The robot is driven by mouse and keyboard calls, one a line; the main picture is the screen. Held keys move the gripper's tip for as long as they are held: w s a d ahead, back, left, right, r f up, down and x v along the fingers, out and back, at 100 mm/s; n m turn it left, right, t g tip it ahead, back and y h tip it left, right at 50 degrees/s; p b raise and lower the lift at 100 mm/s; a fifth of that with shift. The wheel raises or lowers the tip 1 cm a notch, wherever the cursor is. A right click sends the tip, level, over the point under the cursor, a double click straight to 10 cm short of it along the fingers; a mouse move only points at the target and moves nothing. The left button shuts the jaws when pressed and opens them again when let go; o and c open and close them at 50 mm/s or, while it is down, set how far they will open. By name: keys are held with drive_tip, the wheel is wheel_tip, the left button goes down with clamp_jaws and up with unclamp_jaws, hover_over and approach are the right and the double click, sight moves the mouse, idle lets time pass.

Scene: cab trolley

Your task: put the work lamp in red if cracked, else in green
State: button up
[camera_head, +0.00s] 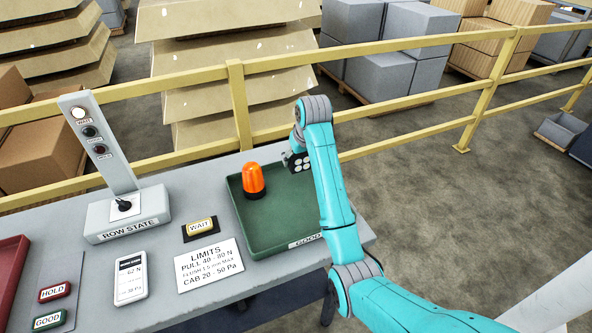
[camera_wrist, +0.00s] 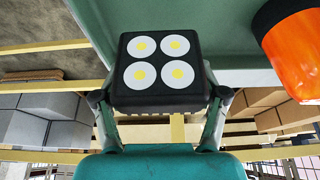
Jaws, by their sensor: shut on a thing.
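The work lamp (camera_wrist: 160,62) is a black square block with four round white lenses with yellow centres. No crack shows on its face in the wrist view. My gripper (camera_wrist: 160,98) is shut on it, one finger at each side. In the head view the lamp (camera_head: 300,162) is held at the far right part of the green tray (camera_head: 243,222), apparently above it. The gap to the tray floor cannot be told. The tray's label reads GOOD. The red tray (camera_head: 12,270) is partly in view at the left edge.
An orange beacon (camera_head: 253,178) stands in the green tray, left of the lamp. The bench also bears a ROW STATE post (camera_head: 100,150), a WAIT button (camera_head: 200,227), a limits card (camera_head: 209,265), a meter (camera_head: 130,278) and HOLD and GOOD buttons. A yellow railing (camera_head: 236,95) runs behind.

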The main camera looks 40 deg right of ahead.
sight(299, 167)
drive_tip(key=shift+f, duration=2.05)
drive_tip(key=o, duration=1.7)
drive_tip(key=shift+f, duration=0.1)
drive_tip(key=shift+o, duration=0.2)
